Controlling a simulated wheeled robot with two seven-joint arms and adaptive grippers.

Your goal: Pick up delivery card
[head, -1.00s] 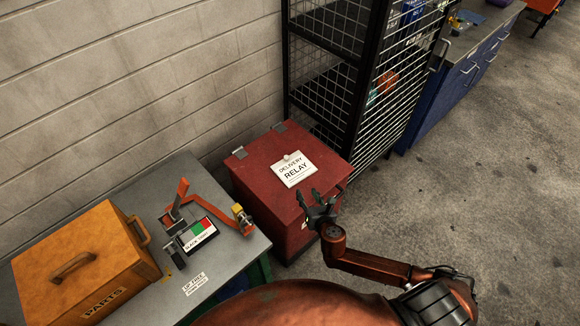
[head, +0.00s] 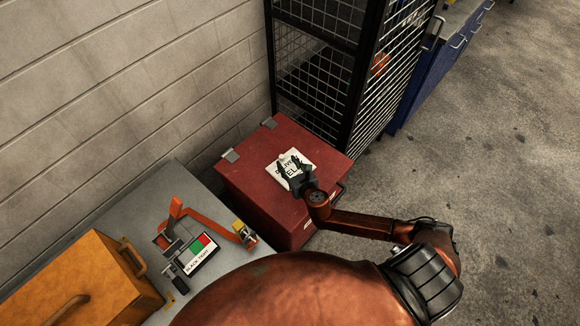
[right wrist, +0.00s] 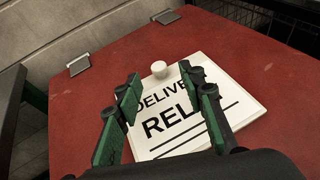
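The delivery card (head: 304,163) is a white plate lettered DELIVERY RELAY, partly hidden by my gripper. It lies on the lid of a red box (head: 250,180). In the right wrist view the card (right wrist: 170,140) has a small white knob (right wrist: 159,69) at its far edge. My right gripper (head: 290,167) is over the card with its fingers apart. In the right wrist view the green-padded fingers (right wrist: 161,80) are open, with the knob just beyond and between their tips. Nothing is held. I cannot tell whether the fingers touch the card. My left gripper is not in view.
A grey table (head: 172,179) at lower left holds an orange parts box (head: 78,275), an orange-armed device (head: 205,222) and a sign. A black mesh cage (head: 320,75) stands behind the red box, near a block wall. Open floor lies to the right.

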